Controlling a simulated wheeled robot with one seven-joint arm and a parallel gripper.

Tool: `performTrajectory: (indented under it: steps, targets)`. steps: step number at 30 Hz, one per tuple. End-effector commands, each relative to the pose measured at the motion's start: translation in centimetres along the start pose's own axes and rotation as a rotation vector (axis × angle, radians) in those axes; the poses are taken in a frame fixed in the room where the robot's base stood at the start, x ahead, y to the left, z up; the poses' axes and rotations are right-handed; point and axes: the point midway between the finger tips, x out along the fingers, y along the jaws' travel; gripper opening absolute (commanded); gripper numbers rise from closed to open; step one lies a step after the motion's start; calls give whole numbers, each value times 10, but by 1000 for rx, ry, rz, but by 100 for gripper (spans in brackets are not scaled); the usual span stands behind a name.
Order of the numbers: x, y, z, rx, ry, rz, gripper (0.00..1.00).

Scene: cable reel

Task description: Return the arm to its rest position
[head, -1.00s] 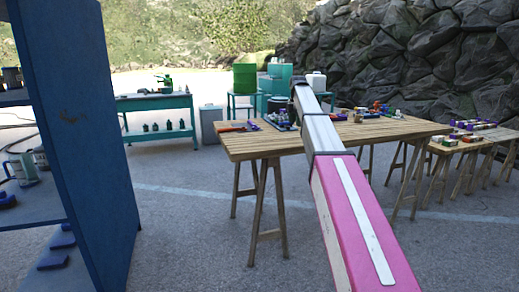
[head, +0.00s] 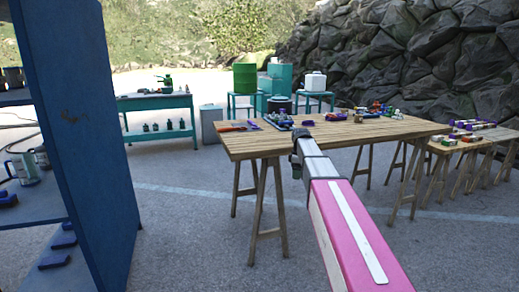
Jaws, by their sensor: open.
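My arm (head: 352,235) reaches up from the bottom right of the head view. Its pink link with a white strip is nearest, then a short silver link (head: 312,152). The arm's far visible end is a dark joint (head: 299,136), overlapping the front edge of the wooden table in the picture. My gripper's fingers do not show; they are out of sight beyond or behind that joint. No held thing is visible.
A wooden trestle table (head: 350,138) with tools and small parts stands ahead. A tall blue cabinet (head: 80,130) is close at left. Open asphalt lies between.

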Motion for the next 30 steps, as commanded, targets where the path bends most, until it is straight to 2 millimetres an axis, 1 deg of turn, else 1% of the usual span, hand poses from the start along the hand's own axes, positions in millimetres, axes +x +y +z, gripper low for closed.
performTrajectory:
  steps: [1, 2, 3, 5, 6, 8, 9, 11, 12, 14, 15, 18, 21, 22, 25, 30]
  targets:
    - [25, -26, 11, 75, -2, -4, 72]
    - [37, -36, 15, 122, -2, -4, 72]
    - [53, -48, 21, 186, -2, -4, 72]
    - [76, -68, 29, 281, -2, -4, 72]
    - [90, -81, 34, 344, -2, -2, 72]
    - [110, -101, 43, 439, -2, -2, 72]
    - [123, -116, 49, 502, -2, -3, 72]
    - [142, -137, 58, 597, -3, -3, 72]
    - [153, -151, 64, 660, -2, -2, 72]
    - [169, -173, 73, 755, -2, -2, 72]
    - [179, -188, 79, 817, -2, -1, 72]
    - [199, -220, 92, 960, -2, -1, 72]
    - [213, -245, 102, 1075, -1, 0, 72]
    - [216, -250, 104, 1103, 0, 1, 72]
    - [223, -263, 110, 1169, 1, 1, 72]
    - [227, -268, 112, 1207, 3, 3, 72]
